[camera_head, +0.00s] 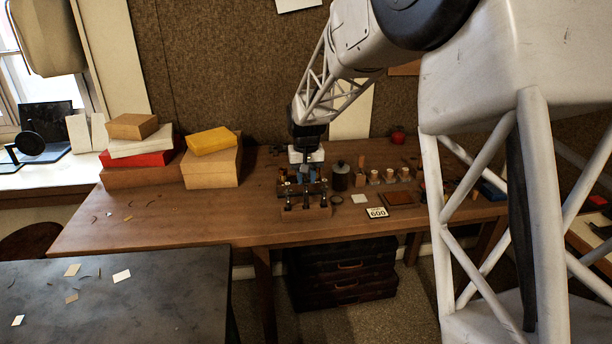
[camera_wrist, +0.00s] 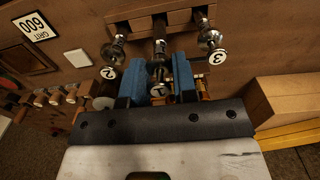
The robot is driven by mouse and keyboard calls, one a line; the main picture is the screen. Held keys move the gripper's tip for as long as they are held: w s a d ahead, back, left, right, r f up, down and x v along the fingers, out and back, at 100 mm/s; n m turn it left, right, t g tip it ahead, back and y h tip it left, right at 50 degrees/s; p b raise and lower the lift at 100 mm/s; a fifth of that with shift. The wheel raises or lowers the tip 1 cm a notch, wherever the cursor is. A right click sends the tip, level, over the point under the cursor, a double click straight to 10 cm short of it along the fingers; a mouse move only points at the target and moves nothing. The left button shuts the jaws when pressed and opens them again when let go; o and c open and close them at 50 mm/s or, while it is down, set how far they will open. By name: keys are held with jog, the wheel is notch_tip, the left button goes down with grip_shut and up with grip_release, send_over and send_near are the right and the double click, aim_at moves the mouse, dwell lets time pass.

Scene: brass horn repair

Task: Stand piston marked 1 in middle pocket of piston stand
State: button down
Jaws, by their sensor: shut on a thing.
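The piston stand (camera_head: 306,213) is a low wooden block near the front edge of the bench; it also shows at the top of the wrist view (camera_wrist: 181,18). A piston marked 2 (camera_wrist: 115,45) and a piston marked 3 (camera_wrist: 209,38) stand at its two ends. The digit on that label is hard to read. The held piston lines up with the middle pocket; whether its foot is seated cannot be told. In the head view my gripper (camera_head: 306,176) is just behind the stand.
A dark bottle (camera_head: 340,177) and a row of small pale-topped items (camera_head: 389,175) stand to the right. A card marked 600 (camera_head: 376,213) and a brown tray (camera_head: 399,199) lie nearby. Boxes (camera_head: 211,168) stack at left. The bench left of the stand is mostly clear.

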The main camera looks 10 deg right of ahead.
jog(key=shift+f, duration=1.55)
jog(key=c, duration=0.5)
grip_release()
jog(key=shift+r, duration=0.1)
jog(key=shift+r, duration=3.4)
